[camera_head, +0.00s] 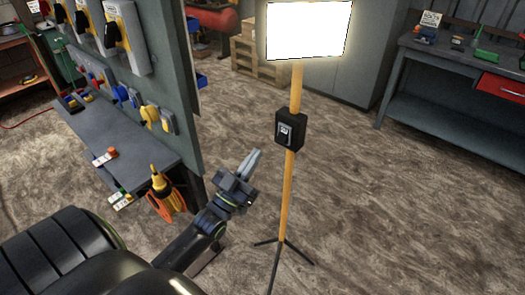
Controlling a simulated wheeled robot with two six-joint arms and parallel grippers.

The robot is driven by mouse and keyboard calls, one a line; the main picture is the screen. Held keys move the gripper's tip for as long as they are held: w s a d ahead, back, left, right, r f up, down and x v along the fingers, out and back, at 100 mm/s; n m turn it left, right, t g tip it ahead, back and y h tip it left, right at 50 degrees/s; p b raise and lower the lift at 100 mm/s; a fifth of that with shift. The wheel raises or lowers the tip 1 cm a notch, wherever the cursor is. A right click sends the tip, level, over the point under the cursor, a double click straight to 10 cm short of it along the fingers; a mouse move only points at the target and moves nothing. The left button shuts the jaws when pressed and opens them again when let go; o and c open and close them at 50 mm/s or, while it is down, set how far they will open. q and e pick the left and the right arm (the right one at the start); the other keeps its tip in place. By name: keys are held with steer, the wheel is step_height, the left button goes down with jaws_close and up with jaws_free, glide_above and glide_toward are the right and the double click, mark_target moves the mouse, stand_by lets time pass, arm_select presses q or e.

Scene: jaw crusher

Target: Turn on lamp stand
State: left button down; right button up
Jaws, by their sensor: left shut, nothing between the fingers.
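The lamp stand is a yellow pole (287,195) on a black tripod foot, upright on the floor. Its rectangular lamp panel (307,30) at the top glows bright white. A black switch box (290,131) with a grey switch is fixed partway up the pole. My left gripper (254,160) is shut and empty, left of the pole and a little lower in the picture than the switch box. It appears apart from the box and the pole. My right gripper is not in view.
A workbench (135,140) with a tool panel (150,60) stands at the left, with an orange cable reel (165,195) by its end. A grey bench (440,95) with a red drawer is at the right. Wooden pallets (255,62) lie behind. Floor right of the lamp is clear.

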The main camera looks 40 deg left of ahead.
arm_select(q)
steer(key=shift+s+a+f, duration=0.1)
steer(key=shift+s+f, duration=0.1)
steer(key=shift+s, duration=0.7)
steer(key=shift+s+a+f, duration=0.1)
steer(key=shift+s+f, duration=0.05)
steer(key=shift+s, duration=0.7)
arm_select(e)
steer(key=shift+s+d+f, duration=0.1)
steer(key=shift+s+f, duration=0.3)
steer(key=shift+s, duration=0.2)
arm_select(q)
steer(key=shift+w+f, duration=0.1)
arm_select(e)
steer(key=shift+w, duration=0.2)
